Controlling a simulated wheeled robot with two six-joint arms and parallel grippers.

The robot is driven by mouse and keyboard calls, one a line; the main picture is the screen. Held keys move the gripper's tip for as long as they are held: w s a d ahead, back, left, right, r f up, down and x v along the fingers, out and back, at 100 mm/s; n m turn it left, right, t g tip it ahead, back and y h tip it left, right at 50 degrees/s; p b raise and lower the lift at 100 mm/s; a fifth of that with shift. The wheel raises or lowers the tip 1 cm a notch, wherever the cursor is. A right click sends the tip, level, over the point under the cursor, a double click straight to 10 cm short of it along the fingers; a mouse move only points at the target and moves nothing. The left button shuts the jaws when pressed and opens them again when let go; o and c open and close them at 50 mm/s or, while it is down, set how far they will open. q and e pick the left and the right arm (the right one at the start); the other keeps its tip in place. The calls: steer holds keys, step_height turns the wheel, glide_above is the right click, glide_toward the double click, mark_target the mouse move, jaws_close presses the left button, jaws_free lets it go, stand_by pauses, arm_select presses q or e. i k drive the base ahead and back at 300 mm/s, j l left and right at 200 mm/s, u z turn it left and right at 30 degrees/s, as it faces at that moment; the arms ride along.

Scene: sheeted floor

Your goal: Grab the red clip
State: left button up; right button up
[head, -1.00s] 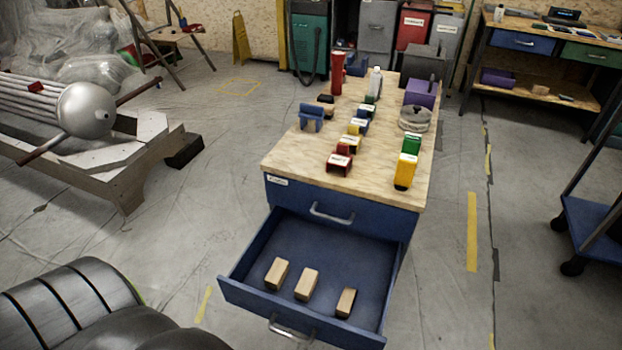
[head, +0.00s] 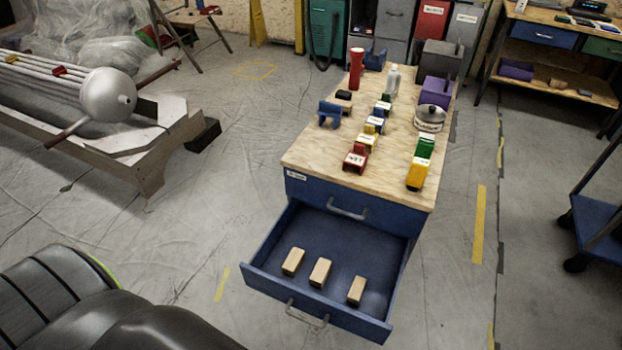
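A small red clip-like piece (head: 59,71) sits on the silver rods of the machine at the far left. A similar yellow piece (head: 14,57) sits on the same rods further left. A red labelled piece (head: 355,158) stands near the front of the wooden cabinet top (head: 318,153), in a row with yellow, blue and green labelled pieces. Which red piece is the clip I cannot tell for sure. Neither of my grippers is in view.
The cabinet's blue drawer (head: 262,287) is pulled open and holds three wooden blocks (head: 320,272). A red flashlight (head: 356,69) and a silver round container (head: 429,118) stand on top. A blue cart (head: 598,228) is at right. Floor between machine and cabinet is clear.

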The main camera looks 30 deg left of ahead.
mark_target(57, 71)
steer(key=k+j+u, duration=0.1)
steer(key=u, duration=2.25)
steer(key=z, duration=0.45)
steer(key=i+z, duration=0.15)
steer(key=z, duration=0.8)
steer(key=i+j+z, duration=0.1)
steer(key=z, duration=0.8)
steer(key=j+z, duration=0.15)
steer(key=z, duration=0.3)
steer(key=j+z, duration=0.1)
steer(key=z, duration=0.35)
steer(key=j, duration=0.6)
steer(key=i+j, duration=0.15)
steer(key=j, duration=0.4)
